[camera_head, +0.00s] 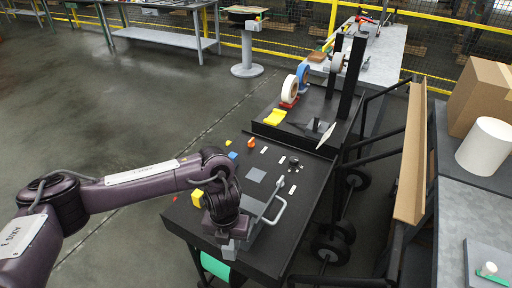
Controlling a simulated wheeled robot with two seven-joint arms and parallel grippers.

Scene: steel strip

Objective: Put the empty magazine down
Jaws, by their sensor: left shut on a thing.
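My left gripper (230,246) reaches down at the near end of a black cart top (215,218). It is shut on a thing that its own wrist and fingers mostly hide. A grey metal body (262,236) with a bent grey handle (277,204) shows just right of the fingers; it looks like the magazine. I cannot tell whether it touches the cart top. My right gripper is not in view.
Tape rolls (289,89) and black uprights (351,80) stand behind. A cardboard box (480,95) is at right.

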